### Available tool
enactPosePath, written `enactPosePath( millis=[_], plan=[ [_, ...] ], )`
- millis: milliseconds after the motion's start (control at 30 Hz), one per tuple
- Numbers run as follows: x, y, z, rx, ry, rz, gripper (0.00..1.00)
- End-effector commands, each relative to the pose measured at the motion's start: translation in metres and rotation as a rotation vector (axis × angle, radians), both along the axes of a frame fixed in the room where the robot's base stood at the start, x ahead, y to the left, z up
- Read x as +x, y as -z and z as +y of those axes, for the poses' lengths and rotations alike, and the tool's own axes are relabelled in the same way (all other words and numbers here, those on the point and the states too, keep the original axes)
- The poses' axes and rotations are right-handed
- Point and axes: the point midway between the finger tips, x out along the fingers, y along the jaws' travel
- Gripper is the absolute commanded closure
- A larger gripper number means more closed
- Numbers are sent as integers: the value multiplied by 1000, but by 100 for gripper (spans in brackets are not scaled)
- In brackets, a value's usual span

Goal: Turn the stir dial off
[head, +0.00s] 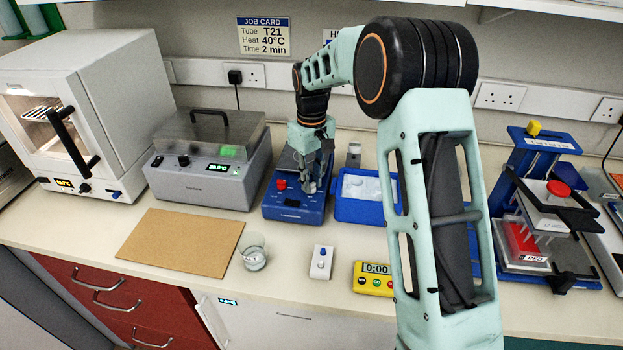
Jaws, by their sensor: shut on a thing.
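My gripper (309,188) points down onto the right part of the unit's top, to the right of the red knob. Its jaws are shut on what appears to be the stir dial, which the fingers hide. The dial's marks and its setting cannot be read.
A grey lidded bath (215,185) stands close on the left, and a blue tray (357,211) close on the right. In front are a beaker (254,255), a small white switch box (321,262) and a yellow timer (373,279). A brown board (180,238) lies front left.

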Motion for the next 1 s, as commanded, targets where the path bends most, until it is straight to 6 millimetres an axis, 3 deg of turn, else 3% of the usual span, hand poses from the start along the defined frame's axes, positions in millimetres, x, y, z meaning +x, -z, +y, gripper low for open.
enactPosePath(
  millis=[500,1000],
  plan=[
    [1,-1,0,1,-467,-2,100],
    [1,-1,0,0,-702,-3,100]
  ],
)
